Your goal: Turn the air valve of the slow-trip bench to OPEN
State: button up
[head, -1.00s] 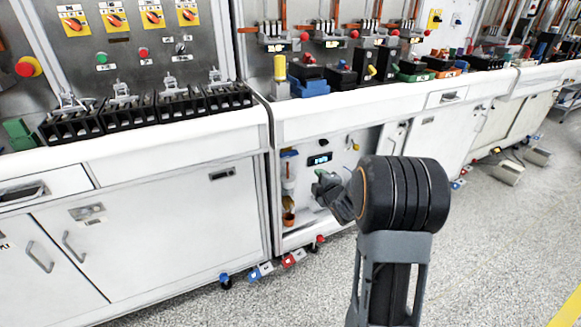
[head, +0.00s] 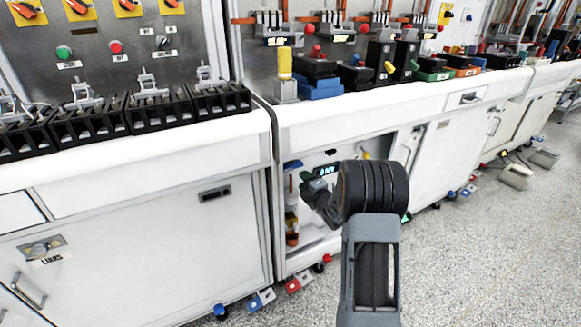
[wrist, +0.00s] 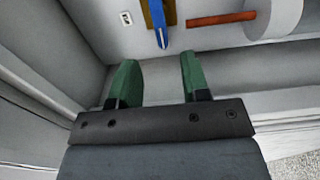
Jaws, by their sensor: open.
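In the wrist view, a valve with a blue lever handle (wrist: 160,38) on a brass-coloured body (wrist: 169,11) shows at the top, beyond my fingertips and roughly in line with the gap between them. The lever points down the picture, slightly tilted. A small white label (wrist: 126,18) is left of it, too small to read. My gripper (wrist: 158,76) is open and empty, its green fingers apart and not touching the valve. In the head view, my gripper (head: 306,178) is at the bench's open lower compartment (head: 309,245); the valve cannot be made out clearly there.
A copper-coloured pipe (wrist: 222,19) runs right of the valve to a white cylinder (wrist: 271,17). Pale compartment walls lie close around the gripper. The white worktop (head: 370,105) overhangs above. Red pedals (head: 298,282) stand on the floor below.

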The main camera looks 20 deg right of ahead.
aim_at(294, 168)
jog(key=w, duration=0.3)
jog(key=w+b, duration=0.1)
jog(key=w, duration=0.6)
jog(key=shift+w+a+b, duration=0.2)
jog(key=shift+a+b, duration=0.1)
jog(key=shift+b, duration=0.05)
grip_shut()
